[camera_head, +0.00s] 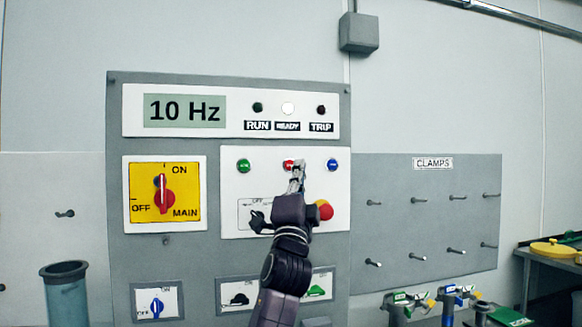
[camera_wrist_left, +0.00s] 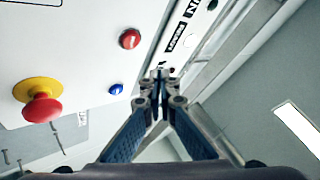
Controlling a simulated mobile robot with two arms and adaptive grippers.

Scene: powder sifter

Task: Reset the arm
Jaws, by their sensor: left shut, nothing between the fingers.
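My left gripper (camera_head: 297,172) is raised in front of the grey control panel (camera_head: 115,130), over the white button plate. Its fingers are shut and empty; they also show in the left wrist view (camera_wrist_left: 158,76). In the head view the fingertips overlap the right side of the red button (camera_head: 287,165). In the wrist view the red button (camera_wrist_left: 129,38) is visible to the left of the fingers, apart from them in the picture. Whether the fingertips touch the panel is unclear. My right gripper is not in view.
Green (camera_head: 243,166) and blue (camera_head: 333,165) buttons flank the red one. A red emergency stop (camera_head: 325,210) sits close to my left wrist. The display (camera_head: 185,111) reads 10 Hz. A pegboard labelled CLAMPS (camera_head: 430,225) is right; a clear cylinder (camera_head: 67,295) stands lower left.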

